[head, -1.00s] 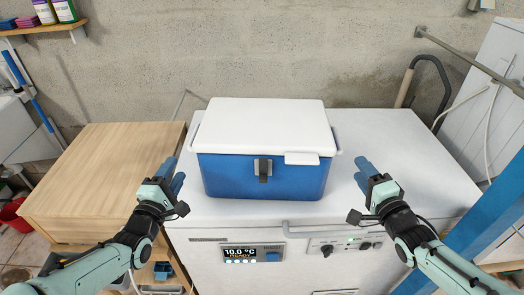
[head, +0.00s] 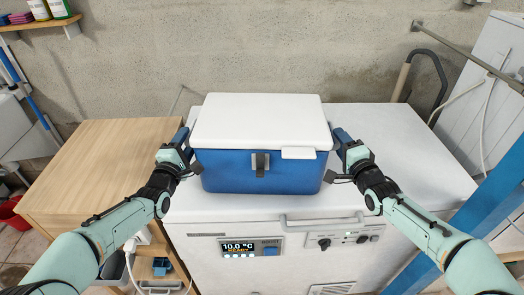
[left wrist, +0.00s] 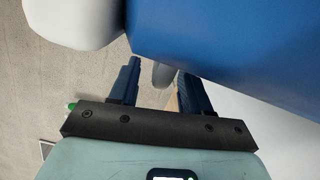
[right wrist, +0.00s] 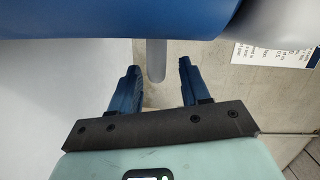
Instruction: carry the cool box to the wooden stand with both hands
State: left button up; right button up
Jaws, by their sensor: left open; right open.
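The cool box (head: 235,176), blue with a white lid, stands upright on the white machine's top. It also shows in the left wrist view (left wrist: 220,40) and the right wrist view (right wrist: 110,20). The wooden stand (head: 95,170) is to the left of the machine, its top bare. My left gripper (head: 183,140) is open at the box's left side; a pale handle end (left wrist: 162,76) shows between its fingers. My right gripper (head: 342,138) is open at the box's right side, with a grey handle bar (right wrist: 156,62) between its fingers.
The white machine (head: 400,140) has free top to the right of the box. Its front has a display (head: 240,249) and a rail (head: 320,222). A concrete wall (head: 260,50) is behind. A blue post (head: 480,205) stands at the right.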

pick_arm(q)
jog(key=shift+w+d, duration=0.2)
jog(key=shift+w, duration=1.25)
pick_arm(e)
jog(key=shift+x, duration=1.5)
pick_arm(q)
grip_shut()
pick_arm(e)
grip_shut()
pick_arm(q)
jog(key=shift+r, duration=0.1)
jog(key=shift+r, duration=0.3)
pick_arm(e)
jog(key=shift+r, duration=0.3)
